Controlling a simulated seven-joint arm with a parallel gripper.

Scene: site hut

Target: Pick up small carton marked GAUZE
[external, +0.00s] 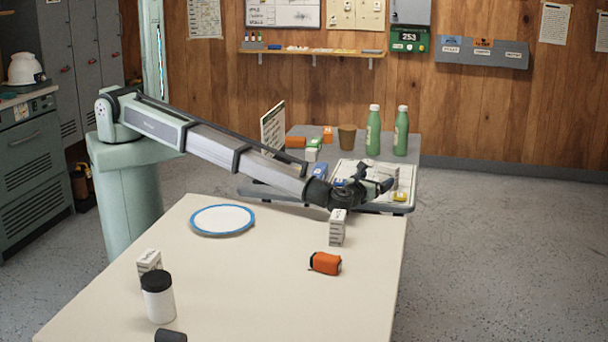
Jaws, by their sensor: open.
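Two small white cartons with dark print stand on the beige table: one carton (337,228) near its far right edge, the other carton (149,262) at the near left. The print is too small to read, so I cannot tell which, if either, is marked GAUZE. My gripper (383,180) is open and points right, above and slightly right of the far carton, near the gap between the beige table and the grey table behind. Nothing shows between its fingers. My wrist partly hides the small things on the grey table.
The grey table holds two green bottles (373,132), a brown cup (347,138) and several coloured boxes.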

